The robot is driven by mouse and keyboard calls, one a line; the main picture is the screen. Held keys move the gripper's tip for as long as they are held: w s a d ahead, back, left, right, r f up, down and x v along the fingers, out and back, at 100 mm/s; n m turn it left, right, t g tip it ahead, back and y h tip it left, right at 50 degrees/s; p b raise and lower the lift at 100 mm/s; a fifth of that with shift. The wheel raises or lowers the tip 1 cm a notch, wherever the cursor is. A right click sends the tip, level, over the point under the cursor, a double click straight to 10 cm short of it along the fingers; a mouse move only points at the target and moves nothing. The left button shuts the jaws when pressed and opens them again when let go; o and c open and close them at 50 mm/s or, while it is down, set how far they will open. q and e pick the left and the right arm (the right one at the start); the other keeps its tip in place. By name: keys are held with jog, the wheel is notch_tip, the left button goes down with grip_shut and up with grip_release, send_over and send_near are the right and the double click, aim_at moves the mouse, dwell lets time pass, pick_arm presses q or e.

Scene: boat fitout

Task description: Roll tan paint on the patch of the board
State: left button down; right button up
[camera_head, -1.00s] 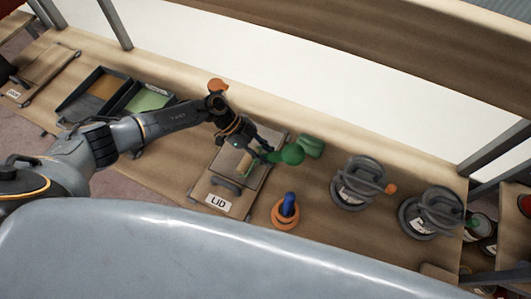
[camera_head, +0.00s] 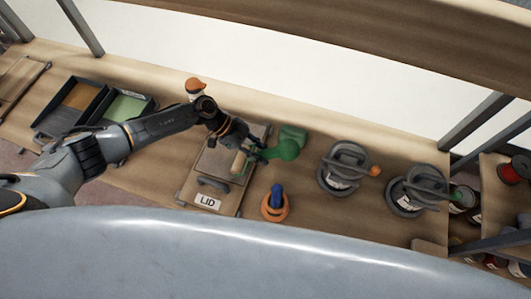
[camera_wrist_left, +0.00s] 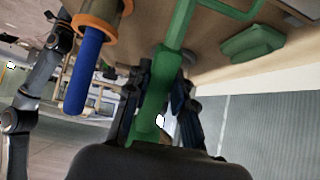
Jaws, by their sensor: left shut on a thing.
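My left gripper (camera_head: 246,143) is shut on the green handle of a paint roller (camera_head: 287,149). The wrist view shows the green handle (camera_wrist_left: 158,100) between the fingers. A tray with tan paint (camera_head: 82,96) and a tray with green paint (camera_head: 127,108) stand to the left. A blue handle (camera_head: 276,192) stands upright in an orange ring (camera_head: 275,212), right of the LID box. I cannot make out a patch.
A green block (camera_head: 294,134) lies behind the roller handle. Two grey lidded cans (camera_head: 341,180) (camera_head: 408,200) stand to the right on the bench. Another board (camera_head: 22,80) lies at the far left. Dark posts rise at the bench's ends.

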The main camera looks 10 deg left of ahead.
pick_arm(q)
jog(key=shift+w+a+f, duration=0.1)
jog(key=shift+w+a, duration=0.1)
jog(key=shift+a, duration=1.45)
jog(key=b, duration=0.1)
send_over(239, 157)
jog(key=shift+s, duration=0.15)
jog(key=a, duration=0.1)
jog(key=a+b, duration=0.1)
jog(key=a, duration=0.2)
jog(key=shift+w+a, duration=0.4)
